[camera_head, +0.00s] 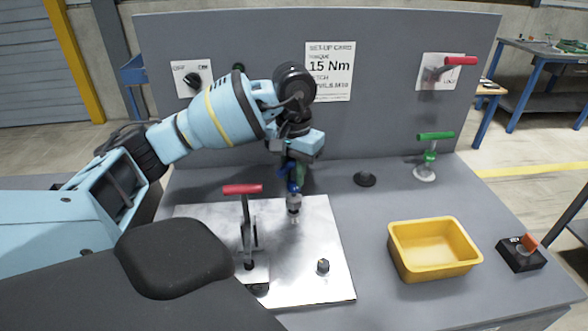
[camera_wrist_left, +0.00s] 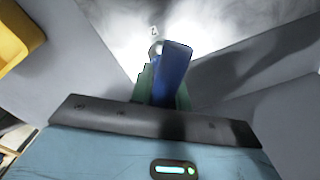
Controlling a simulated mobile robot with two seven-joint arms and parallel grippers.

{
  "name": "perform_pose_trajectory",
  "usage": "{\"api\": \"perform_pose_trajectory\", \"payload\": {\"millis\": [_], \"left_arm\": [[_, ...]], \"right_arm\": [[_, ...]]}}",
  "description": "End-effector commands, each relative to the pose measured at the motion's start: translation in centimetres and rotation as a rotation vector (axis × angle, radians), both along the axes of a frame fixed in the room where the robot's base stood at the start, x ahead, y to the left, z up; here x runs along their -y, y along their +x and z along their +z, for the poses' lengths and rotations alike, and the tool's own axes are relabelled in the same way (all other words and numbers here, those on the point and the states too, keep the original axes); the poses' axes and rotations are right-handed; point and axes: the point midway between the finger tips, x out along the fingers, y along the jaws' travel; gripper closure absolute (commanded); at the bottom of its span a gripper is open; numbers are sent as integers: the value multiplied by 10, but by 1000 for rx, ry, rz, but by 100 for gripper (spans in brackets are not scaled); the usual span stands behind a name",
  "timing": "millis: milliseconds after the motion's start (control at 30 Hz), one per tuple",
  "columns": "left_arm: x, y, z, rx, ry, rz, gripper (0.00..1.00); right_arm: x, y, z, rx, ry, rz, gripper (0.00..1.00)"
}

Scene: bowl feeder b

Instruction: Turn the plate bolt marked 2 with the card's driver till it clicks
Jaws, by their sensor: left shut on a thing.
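My left gripper (camera_head: 297,168) is shut on a blue driver (camera_head: 293,187), which points down with a metal socket at its lower end over the shiny plate (camera_head: 325,235). The driver (camera_wrist_left: 172,72) also shows in the left wrist view between the green-tinted fingers. Just past it is a mark "2" (camera_wrist_left: 154,31) on the plate. A small round metal part (camera_wrist_left: 156,48) shows beside the driver, partly hidden; I cannot tell whether the socket is seated on the bolt. Another bolt (camera_head: 322,266) stands near the plate's front. The set-up card (camera_head: 329,71) reads 15 Nm. My right gripper is not in view.
A red-handled clamp (camera_head: 247,228) stands on the plate, left of the driver. The back panel carries a knob (camera_head: 193,79) and a red lever (camera_head: 446,67).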

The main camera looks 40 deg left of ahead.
Motion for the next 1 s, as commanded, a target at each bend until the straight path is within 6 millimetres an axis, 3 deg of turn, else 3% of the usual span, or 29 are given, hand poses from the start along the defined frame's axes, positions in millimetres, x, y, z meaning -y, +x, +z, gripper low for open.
{"api": "perform_pose_trajectory", "payload": {"millis": [1000], "left_arm": [[0, 0, -8, 1, 0, 0, 100]], "right_arm": [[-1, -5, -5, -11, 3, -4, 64]]}}
